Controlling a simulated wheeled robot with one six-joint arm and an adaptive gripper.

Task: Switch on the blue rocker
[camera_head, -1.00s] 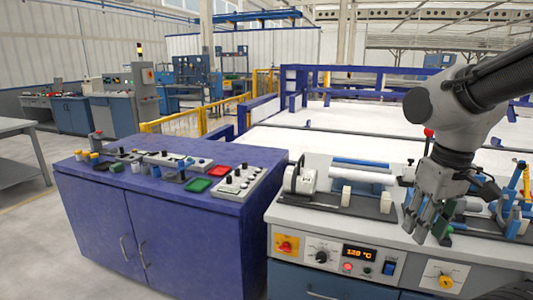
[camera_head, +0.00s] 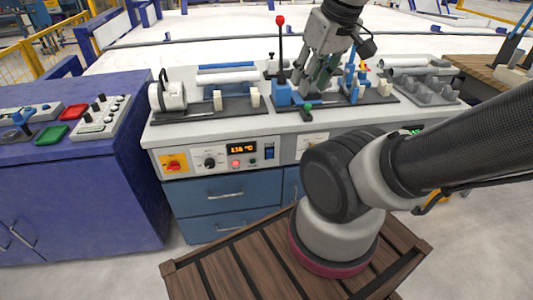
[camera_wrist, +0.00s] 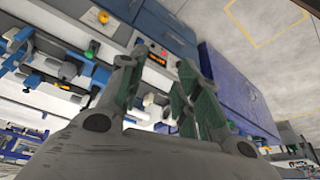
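The blue rocker (camera_head: 269,150) is a small upright switch on the front panel of the workbench, just right of the orange temperature display (camera_head: 241,148). Which side of it is pressed is too small to tell. My gripper (camera_head: 311,88) is above the bench top, behind and to the right of the rocker, and clearly apart from it. In the wrist view its fingers (camera_wrist: 158,88) are spread with nothing between them. The display also shows in the wrist view (camera_wrist: 157,60); the rocker is not clear there.
The panel also carries a red knob on yellow (camera_head: 174,164), a black dial (camera_head: 210,163) and a lit red button (camera_head: 236,164). A red-tipped lever (camera_head: 281,40) stands close left of my gripper. Pipes and clamps crowd the bench top (camera_head: 215,127). Space before the panel's left part is clear.

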